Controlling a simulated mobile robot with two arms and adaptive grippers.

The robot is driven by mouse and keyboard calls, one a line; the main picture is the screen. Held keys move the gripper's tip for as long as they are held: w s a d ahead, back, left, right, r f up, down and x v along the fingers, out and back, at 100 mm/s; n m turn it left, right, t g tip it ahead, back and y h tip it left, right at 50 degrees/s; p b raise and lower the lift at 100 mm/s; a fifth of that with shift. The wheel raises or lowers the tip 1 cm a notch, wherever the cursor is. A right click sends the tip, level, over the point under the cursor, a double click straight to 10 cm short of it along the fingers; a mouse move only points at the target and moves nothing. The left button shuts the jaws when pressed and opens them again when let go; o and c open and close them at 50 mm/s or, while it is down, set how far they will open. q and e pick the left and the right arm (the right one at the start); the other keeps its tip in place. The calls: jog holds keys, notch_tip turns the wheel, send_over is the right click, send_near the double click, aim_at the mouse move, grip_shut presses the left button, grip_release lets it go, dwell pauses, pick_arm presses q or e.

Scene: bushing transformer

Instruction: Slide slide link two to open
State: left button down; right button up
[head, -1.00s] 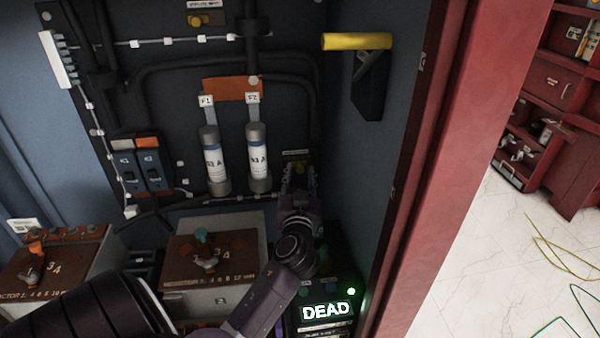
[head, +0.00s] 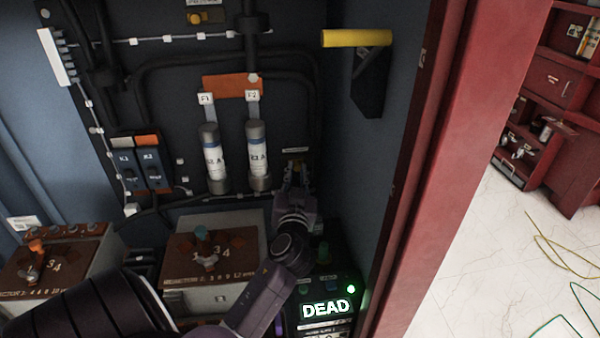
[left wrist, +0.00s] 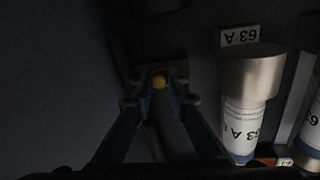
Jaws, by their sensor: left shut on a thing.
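My left gripper (head: 292,178) reaches up to a small slide link with a yellow knob (head: 295,163), low on the right of the dark panel. In the left wrist view the yellow knob (left wrist: 159,82) sits between the tips of my left gripper (left wrist: 160,100), which is shut on the link. The gripper hides much of the link in the head view, and its label is too small to read. Another slide link with a yellow knob (head: 207,17) is at the top of the panel. My right gripper is not in view.
Two fuse cylinders (head: 213,160) (head: 258,158) stand just left of my left gripper. Below are brown-topped boxes (head: 190,275) with knobs and a lit "DEAD" indicator (head: 326,310). A yellow handle (head: 356,40) juts from the right wall, beside a red door frame (head: 460,150).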

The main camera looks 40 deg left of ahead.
pick_arm(q)
jog(key=shift+s+a+f, duration=0.1)
jog(key=shift+s+a, duration=0.35)
jog(key=shift+s, duration=0.1)
jog(key=c, duration=1.9)
grip_release()
jog(key=shift+s, duration=0.15)
jog(key=v, duration=0.7)
jog(key=shift+s+d, duration=0.1)
jog(key=shift+d, duration=0.1)
jog(key=shift+r, duration=0.2)
